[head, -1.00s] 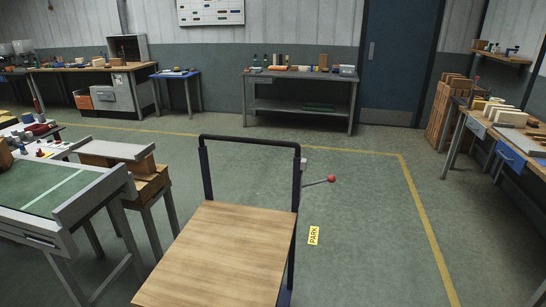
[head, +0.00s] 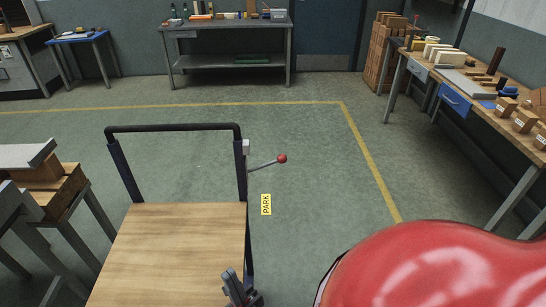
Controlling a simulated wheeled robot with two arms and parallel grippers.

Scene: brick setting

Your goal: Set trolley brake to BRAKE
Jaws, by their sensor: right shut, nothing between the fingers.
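The trolley has a wooden deck (head: 170,250) and a black push handle (head: 175,128) on dark posts. The brake lever (head: 263,165) sticks out to the right from a small grey block (head: 246,147) on the right post, slightly raised, with a red ball knob (head: 282,159) at its end. A yellow PARK label (head: 266,204) shows below the lever. My right gripper (head: 238,285) is at the bottom edge, in front of the deck's right side, shut and empty, well below and apart from the knob. My left gripper is out of view.
My red arm part covers the lower right. A workbench (head: 500,98) with blocks stands at right, a grey table (head: 225,27) at the back, and a stand with wooden blocks (head: 68,190) at left. The floor right of the lever is clear.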

